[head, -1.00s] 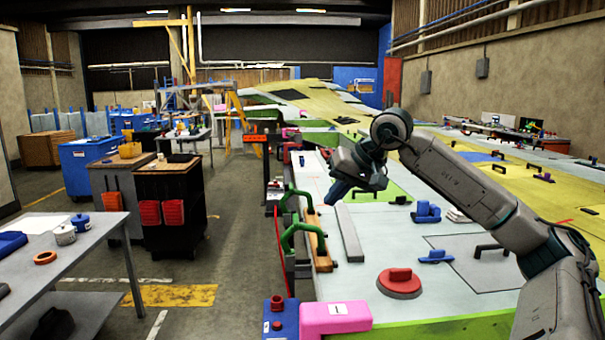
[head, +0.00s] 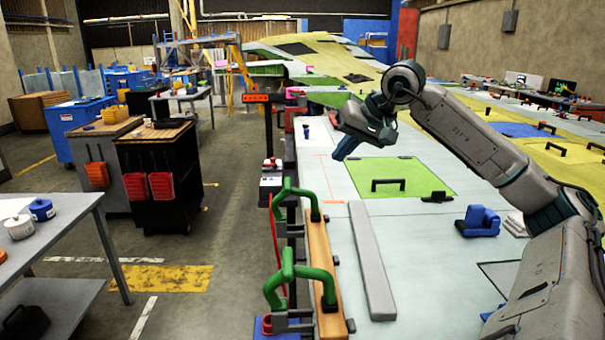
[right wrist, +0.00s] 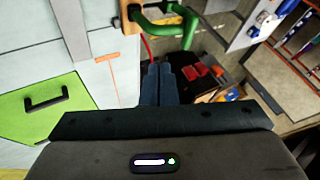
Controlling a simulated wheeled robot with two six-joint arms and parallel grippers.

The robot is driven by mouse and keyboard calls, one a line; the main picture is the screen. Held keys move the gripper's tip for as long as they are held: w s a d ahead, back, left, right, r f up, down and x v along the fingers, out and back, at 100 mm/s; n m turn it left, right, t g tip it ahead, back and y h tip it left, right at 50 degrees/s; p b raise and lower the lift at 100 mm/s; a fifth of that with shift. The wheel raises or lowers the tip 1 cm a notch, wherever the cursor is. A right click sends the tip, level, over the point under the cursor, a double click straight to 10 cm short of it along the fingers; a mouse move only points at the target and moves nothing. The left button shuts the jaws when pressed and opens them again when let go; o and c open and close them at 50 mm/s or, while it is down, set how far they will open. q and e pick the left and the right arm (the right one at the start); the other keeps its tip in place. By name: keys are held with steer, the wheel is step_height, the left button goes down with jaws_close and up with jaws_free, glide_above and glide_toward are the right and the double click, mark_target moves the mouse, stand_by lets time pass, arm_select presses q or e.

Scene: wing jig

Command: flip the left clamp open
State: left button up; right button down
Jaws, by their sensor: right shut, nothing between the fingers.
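Two clamps with green handles sit on the left edge of the pale work surface, along a wooden bar (head: 320,262). My right gripper (head: 340,153) is shut and empty, held above the surface beyond both clamps and touching neither. In the right wrist view my right gripper's fingertips (right wrist: 163,70) point down, and a green clamp handle (right wrist: 165,27) shows past them, apart from them. My left gripper is out of view.
A long grey bar (head: 370,260) lies on the surface right of the clamps. A green panel with a black handle (head: 388,185) and a blue block (head: 478,222) lie farther right. A red cable hangs by the clamps. Open floor and dark carts (head: 158,185) are left.

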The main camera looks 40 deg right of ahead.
steer(key=w+a+f+p, duration=0.4)
steer(key=w+f+p, duration=0.2)
steer(key=w+f, duration=0.1)
steer(key=shift+w+a+f+p, duration=0.2)
steer(key=shift+w+f+p, duration=0.15)
steer(key=shift+w, duration=0.3)
steer(key=shift+d, duration=0.1)
stand_by(0.5)
